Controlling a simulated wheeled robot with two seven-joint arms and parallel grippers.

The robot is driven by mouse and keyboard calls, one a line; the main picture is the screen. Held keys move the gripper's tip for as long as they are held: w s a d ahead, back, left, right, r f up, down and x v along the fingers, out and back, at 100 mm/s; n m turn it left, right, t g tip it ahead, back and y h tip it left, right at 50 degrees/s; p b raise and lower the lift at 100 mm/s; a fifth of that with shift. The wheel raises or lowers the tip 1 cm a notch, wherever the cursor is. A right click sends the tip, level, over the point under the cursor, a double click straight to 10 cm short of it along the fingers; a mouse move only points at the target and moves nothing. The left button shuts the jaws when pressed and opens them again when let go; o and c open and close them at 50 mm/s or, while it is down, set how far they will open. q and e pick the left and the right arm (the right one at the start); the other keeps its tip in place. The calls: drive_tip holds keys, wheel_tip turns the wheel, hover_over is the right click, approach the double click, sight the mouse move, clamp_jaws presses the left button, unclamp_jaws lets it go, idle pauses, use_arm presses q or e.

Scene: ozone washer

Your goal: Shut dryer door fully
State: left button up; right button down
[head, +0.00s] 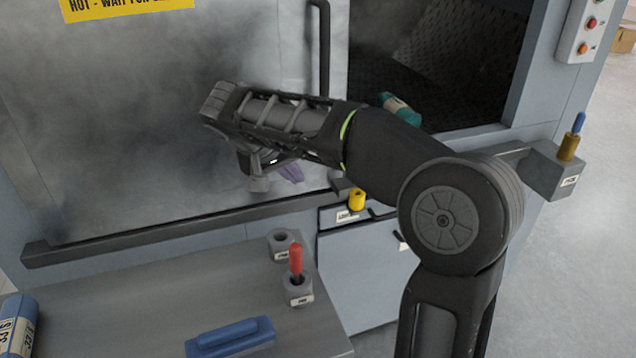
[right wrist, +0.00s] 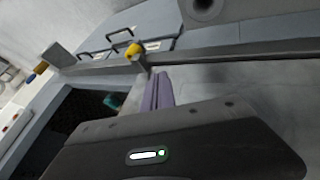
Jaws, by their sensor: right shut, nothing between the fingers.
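The dryer door (head: 150,130) is a smudged grey panel with a yellow hot-warning label. It stands to the left along a lower rail, with a dark vertical handle (head: 322,50) near its right edge. To its right the dark dryer opening (head: 425,65) is uncovered; the opening also shows in the right wrist view (right wrist: 75,120). My right gripper (head: 291,173) is in front of the door's lower right part, below the handle. Its purple fingers (right wrist: 158,90) are shut and empty. Contact with the door cannot be told. My left gripper is not in view.
The rail (head: 150,230) runs below the door. A teal item (head: 400,108) shows at the opening, partly behind my arm. A yellow knob (head: 357,199) sits below the rail.

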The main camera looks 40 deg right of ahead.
drive_tip(key=shift+s, duration=0.15)
drive_tip(key=p, duration=0.1)
approach(335, 193)
wheel_tip(335, 193, down, 4)
drive_tip(key=w+a, duration=0.1)
drive_tip(key=w, duration=0.1)
drive_tip(key=d, duration=0.2)
drive_tip(key=d+p, duration=0.1)
drive_tip(key=shift+s+d, duration=0.4)
